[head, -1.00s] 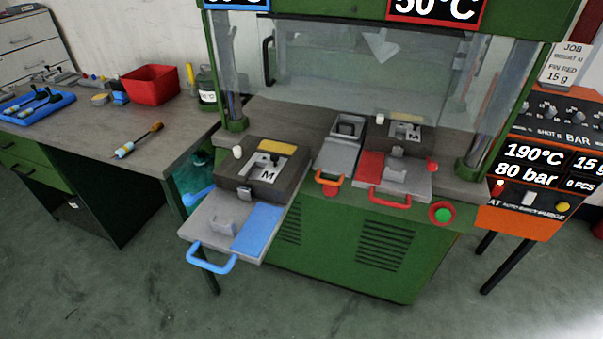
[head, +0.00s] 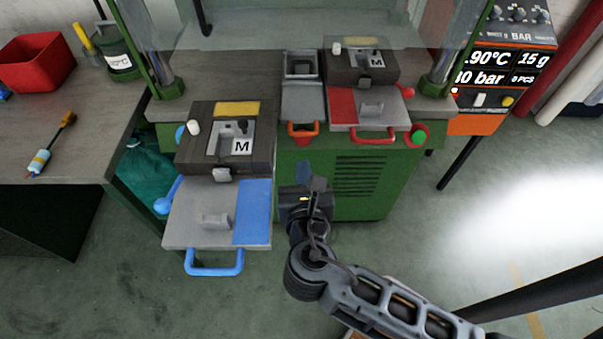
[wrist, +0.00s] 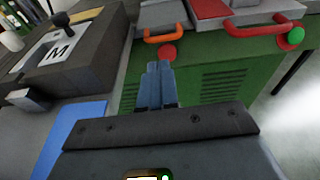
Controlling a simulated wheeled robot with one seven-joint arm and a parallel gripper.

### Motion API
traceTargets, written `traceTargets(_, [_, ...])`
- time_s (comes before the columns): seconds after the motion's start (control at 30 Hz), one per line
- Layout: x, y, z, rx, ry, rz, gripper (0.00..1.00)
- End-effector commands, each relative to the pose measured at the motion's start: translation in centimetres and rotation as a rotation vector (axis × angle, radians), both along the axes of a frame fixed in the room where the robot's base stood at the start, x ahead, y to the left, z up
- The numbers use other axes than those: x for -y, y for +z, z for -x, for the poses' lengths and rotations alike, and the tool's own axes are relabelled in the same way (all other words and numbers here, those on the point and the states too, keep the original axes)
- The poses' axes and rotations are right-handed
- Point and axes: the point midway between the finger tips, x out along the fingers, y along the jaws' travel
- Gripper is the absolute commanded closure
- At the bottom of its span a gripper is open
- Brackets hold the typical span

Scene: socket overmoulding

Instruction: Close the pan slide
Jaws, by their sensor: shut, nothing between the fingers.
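A narrow grey slide (head: 303,103) with an orange handle (head: 303,129) lies in the middle of the press table, and I take it for the pan slide. A dark-rimmed square pan (head: 300,66) sits at its back. Its front end and handle reach the table's front edge. The handle also shows at the top of the wrist view (wrist: 166,36). My gripper (head: 304,172) is in front of the green cabinet, below and apart from that handle. Its blue-grey fingers (wrist: 155,82) are together and empty in the wrist view.
A grey-and-blue slide (head: 190,225) with a blue handle (head: 215,266) sticks out at left, beside my gripper. A red-and-grey slide (head: 343,108) with a red handle (head: 374,138) is at right. A green button (head: 418,135) is beyond it. A clear guard (head: 300,22) hangs above.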

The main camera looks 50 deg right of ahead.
Motion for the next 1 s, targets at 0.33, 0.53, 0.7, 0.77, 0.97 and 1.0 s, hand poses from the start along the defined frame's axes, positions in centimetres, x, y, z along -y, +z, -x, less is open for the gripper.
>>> traceTargets(0.33, [5.1, -1.4, -4.2, 0.002, -0.002, -0.002, 1.00])
traceTargets(0.53, [6.9, -1.9, -5.6, 0.002, -0.001, -0.002, 1.00])
traceTargets(0.7, [7.4, -2.2, -6.0, 0.002, 0.000, -0.003, 1.00])
traceTargets(0.77, [7.5, -2.2, -6.1, 0.002, 0.000, -0.003, 1.00])
traceTargets(0.97, [7.5, -2.2, -6.1, 0.002, 0.000, -0.003, 1.00])
traceTargets(1.0, [7.5, -2.2, -6.1, 0.002, 0.000, -0.003, 1.00])
